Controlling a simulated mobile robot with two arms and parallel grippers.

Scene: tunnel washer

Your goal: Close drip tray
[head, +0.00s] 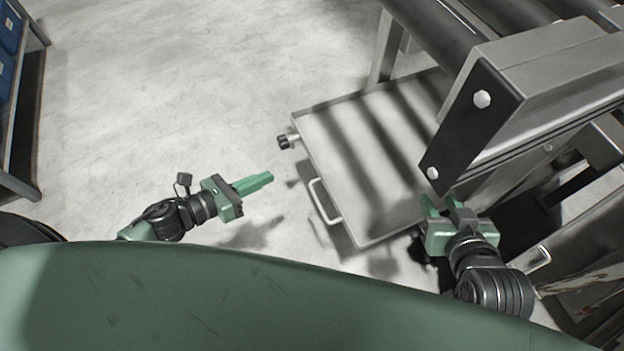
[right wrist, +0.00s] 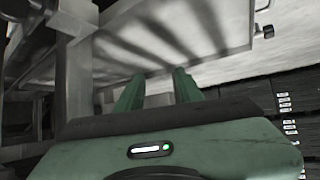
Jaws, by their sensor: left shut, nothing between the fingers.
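The drip tray (head: 345,135) is a flat, shallow metal tray that sticks out from under the roller conveyor, low over the floor. Its bar handle (head: 324,203) is on the near left edge, and a dark knob (head: 288,141) is at its left corner. The tray also shows in the right wrist view (right wrist: 165,60). My left gripper (head: 268,178) is shut and empty, left of the handle and apart from it in the picture. My right gripper (head: 438,203) is open and empty, by the tray's near right side; its two fingers (right wrist: 157,90) stand apart in the right wrist view.
The conveyor frame (head: 540,75) with a dark end plate (head: 470,125) overhangs the tray's right side. Dark rollers (head: 440,35) run above its far end. A metal panel with a handle (head: 541,258) is at the right. A shelf with blue bins (head: 8,45) stands far left. The floor between is clear.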

